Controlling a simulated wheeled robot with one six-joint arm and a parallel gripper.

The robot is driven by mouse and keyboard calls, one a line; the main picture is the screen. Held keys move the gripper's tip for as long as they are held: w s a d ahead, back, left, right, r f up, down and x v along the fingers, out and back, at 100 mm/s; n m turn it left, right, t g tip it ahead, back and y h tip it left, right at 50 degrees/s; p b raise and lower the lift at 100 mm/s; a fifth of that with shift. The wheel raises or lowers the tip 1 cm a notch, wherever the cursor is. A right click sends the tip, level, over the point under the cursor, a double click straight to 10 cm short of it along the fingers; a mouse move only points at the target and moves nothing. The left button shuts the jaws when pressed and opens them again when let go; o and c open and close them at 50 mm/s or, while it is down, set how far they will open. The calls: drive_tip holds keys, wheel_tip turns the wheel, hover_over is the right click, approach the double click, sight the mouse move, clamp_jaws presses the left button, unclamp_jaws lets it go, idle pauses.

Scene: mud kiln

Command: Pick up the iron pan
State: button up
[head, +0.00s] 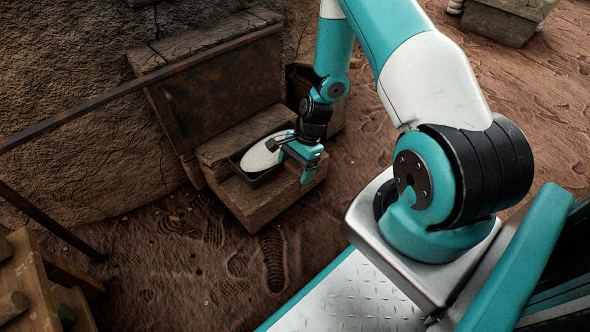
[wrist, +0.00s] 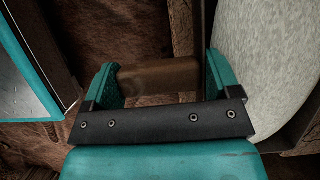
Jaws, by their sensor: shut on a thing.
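The iron pan (head: 246,177) is a dark, shallow vessel on a wooden block, in the middle of the head view. A pale oval thing (head: 262,153) lies in it and hides most of its inside. My gripper (head: 291,150) is at the pan's right side, low over the block. In the wrist view, a brown bar (wrist: 160,77) spans the space between the teal fingers of my gripper (wrist: 162,80), which is shut on it. The bar appears to be part of the pan. The speckled pale thing (wrist: 272,60) fills the right side there.
The wooden block (head: 252,205) stands against a rough mud wall (head: 70,60). A rusty plate (head: 225,85) leans behind it, and a long metal bar (head: 130,92) crosses the left. A wooden stand (head: 35,285) is at the lower left. Earth floor with footprints lies clear in front.

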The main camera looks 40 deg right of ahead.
wheel_tip(320, 180, up, 15)
drive_tip(key=p, duration=0.7)
drive_tip(key=shift+r, duration=0.2)
drive_tip(key=o, duration=0.7)
drive_tip(key=shift+c, duration=0.2)
drive_tip(key=c, duration=0.7)
drive_tip(key=shift+o, duration=0.2)
drive_tip(key=shift+r+p, duration=1.05)
drive_tip(key=shift+p, duration=0.3)
